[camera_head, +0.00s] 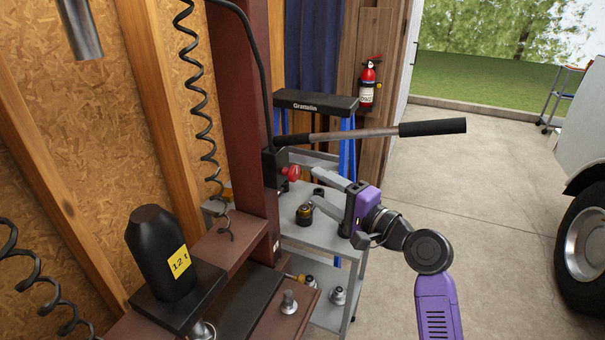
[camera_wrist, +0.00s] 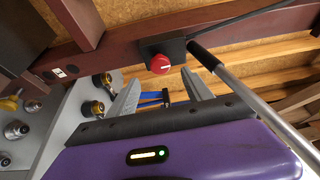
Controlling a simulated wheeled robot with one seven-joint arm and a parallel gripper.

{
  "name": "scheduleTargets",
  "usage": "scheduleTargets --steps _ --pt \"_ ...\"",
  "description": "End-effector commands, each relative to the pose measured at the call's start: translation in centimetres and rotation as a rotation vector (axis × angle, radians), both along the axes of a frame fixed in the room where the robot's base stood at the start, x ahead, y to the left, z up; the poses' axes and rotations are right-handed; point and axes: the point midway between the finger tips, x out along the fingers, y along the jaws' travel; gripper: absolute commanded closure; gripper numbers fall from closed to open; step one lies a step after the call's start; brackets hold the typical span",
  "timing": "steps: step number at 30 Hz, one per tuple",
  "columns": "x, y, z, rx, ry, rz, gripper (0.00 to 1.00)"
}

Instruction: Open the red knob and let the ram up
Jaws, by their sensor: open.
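The red knob (camera_head: 291,173) sits on a small black valve block (camera_head: 270,166) on the dark red press upright. It also shows in the wrist view (camera_wrist: 160,64), just beyond my fingertips and roughly between them. My gripper (camera_head: 305,178) is open and empty, its two grey fingers (camera_wrist: 162,82) pointing at the knob, apparently short of it. I cannot tell how far the knob is turned. The black ram (camera_head: 157,245) with a yellow "12 t" label stands at lower left. Part of a shiny rod (camera_head: 204,329) shows below it.
A pump handle (camera_head: 432,127) reaches right from the block, above my gripper. A grey cart (camera_head: 335,245) with several metal fittings stands beneath. A fire extinguisher (camera_head: 368,82) hangs behind. A vehicle wheel (camera_head: 585,245) is at right; the concrete floor between is clear.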

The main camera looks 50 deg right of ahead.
Motion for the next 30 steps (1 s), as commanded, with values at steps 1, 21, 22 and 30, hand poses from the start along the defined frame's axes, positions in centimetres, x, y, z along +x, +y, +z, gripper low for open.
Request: scheduleTargets --steps 1,21,22,30 --pt "0.5 0.1 0.2 0.002 0.000 0.002 0.41" --pt "7.5 -0.3 0.1 -0.005 -0.001 -0.002 0.41" --pt "7.5 -0.3 0.1 -0.005 -0.001 -0.002 0.41" --pt "7.4 -0.3 0.1 -0.005 -0.001 -0.002 0.65"
